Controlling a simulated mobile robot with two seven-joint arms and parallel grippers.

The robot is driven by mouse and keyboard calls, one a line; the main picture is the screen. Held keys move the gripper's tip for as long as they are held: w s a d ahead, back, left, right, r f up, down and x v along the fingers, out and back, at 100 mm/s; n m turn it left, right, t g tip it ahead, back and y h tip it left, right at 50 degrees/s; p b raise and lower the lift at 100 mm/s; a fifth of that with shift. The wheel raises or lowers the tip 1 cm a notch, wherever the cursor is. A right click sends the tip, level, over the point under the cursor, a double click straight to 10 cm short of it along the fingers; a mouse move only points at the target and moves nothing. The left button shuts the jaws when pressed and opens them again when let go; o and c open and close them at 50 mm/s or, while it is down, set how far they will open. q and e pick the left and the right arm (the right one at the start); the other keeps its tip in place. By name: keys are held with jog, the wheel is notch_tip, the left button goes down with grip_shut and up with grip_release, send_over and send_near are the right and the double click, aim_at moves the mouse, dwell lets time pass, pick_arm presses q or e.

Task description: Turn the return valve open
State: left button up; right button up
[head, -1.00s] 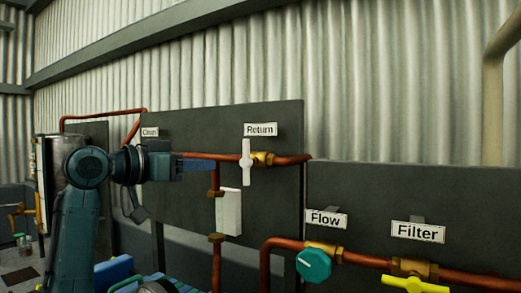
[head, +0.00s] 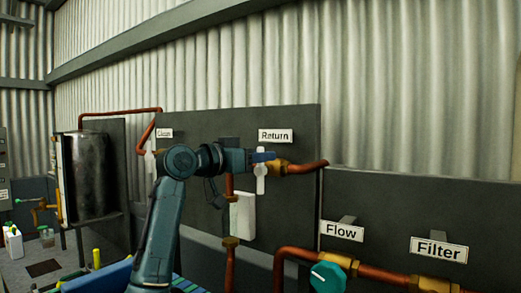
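The return valve has a white lever handle (head: 261,183) that stands upright, across the horizontal copper pipe, with a brass body (head: 280,168) to its right. The "Return" label (head: 275,135) is just above it. My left gripper (head: 264,156) reaches in from the left, and its blue fingers overlap the upper part of the handle. I cannot tell whether the fingers touch the handle or how far apart they are. The handle's top end is partly hidden behind them. My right gripper is not in view.
A white box (head: 243,216) sits below left of the valve, beside a vertical copper pipe. The teal flow knob (head: 327,278) and the "Filter" label (head: 438,250) are lower right. A dark metal tank (head: 92,175) stands at the left. The dark panel backs the valve.

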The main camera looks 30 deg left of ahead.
pick_arm(q)
jog(key=shift+w+d, duration=0.15)
jog(key=shift+w, duration=0.25)
jog(key=shift+c, duration=0.2)
grip_shut()
jog(key=shift+w+a+f+n+t+y, duration=0.1)
jog(key=shift+a+f+n+t+y, duration=0.55)
jog(key=shift+n, duration=2.8)
jog(key=shift+w+a+f+n+t+y, duration=0.1)
jog(key=shift+a+f+n+t+y, duration=0.55)
jog(key=shift+n, duration=2.85)
jog(key=shift+a+f+n+t+y, duration=0.45)
jog(key=shift+n+t+y, duration=0.3)
jog(key=shift+n, duration=2.7)
